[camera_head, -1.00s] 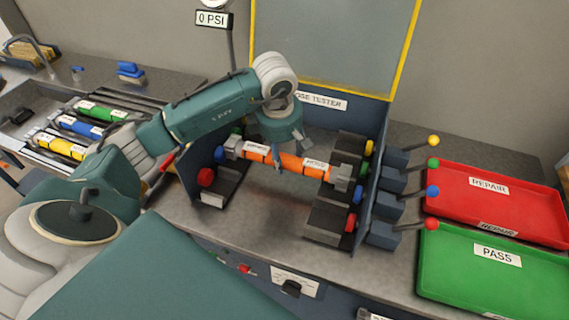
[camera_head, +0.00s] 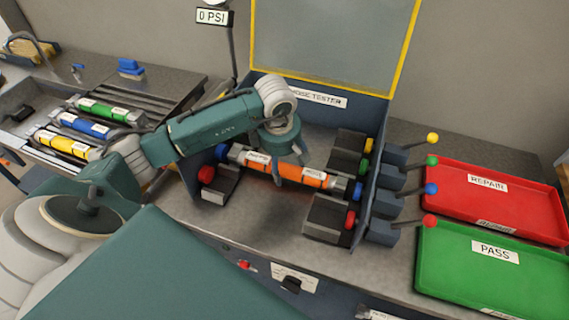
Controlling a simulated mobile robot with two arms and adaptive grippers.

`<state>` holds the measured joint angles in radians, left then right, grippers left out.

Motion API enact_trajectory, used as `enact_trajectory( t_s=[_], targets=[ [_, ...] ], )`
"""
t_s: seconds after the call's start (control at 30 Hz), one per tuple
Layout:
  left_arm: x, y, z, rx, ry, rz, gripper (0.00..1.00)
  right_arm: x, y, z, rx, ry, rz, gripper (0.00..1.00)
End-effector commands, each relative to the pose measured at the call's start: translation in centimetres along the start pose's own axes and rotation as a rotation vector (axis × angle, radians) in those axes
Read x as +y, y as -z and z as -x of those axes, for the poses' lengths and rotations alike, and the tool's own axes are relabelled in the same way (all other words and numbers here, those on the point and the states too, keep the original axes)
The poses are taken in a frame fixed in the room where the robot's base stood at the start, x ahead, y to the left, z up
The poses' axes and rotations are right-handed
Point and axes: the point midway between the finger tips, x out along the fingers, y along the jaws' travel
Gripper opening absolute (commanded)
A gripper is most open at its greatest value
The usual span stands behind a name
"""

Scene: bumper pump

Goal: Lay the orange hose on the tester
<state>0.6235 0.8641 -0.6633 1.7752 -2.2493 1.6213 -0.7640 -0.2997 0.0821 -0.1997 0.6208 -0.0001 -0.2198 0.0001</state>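The orange hose (camera_head: 309,178), with metal ends and white labels, lies level across the hose tester (camera_head: 318,97). Its ends line up with the blue knobs on the left and right sides of the tester. Whether it rests fully on the supports I cannot tell. My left gripper (camera_head: 284,168) comes down from above on the middle of the hose. Its fingers are around the hose and appear shut on it, hiding part of the orange sleeve. My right gripper is not in view.
Green (camera_head: 109,110), blue (camera_head: 84,126) and yellow (camera_head: 62,144) hoses lie in a rack at the left. Several coloured-knob levers stand right of the tester. A red repair tray (camera_head: 520,205) and green pass tray (camera_head: 540,279) lie farther right. A gauge sign (camera_head: 214,17) reads 0 PSI.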

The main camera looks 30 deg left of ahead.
Motion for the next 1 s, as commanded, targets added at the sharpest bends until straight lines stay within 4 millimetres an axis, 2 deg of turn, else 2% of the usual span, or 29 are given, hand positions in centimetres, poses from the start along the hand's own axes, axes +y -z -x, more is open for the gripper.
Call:
enact_trajectory(
  t_s=[0.23,0.37,0.8,1.0],
  targets=[
    [0.0,0.0,0.1,0.000,0.000,0.000,0.65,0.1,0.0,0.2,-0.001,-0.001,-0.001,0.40],
    [0.2,-0.1,1.1,-0.002,-0.004,0.000,0.65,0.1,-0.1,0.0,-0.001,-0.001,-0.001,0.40],
    [0.2,0.0,9.8,-0.001,-0.005,0.000,0.65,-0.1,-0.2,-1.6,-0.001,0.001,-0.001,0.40],
    [0.1,0.0,11.9,0.000,-0.001,0.001,0.65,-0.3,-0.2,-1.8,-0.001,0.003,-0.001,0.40]
  ],
)
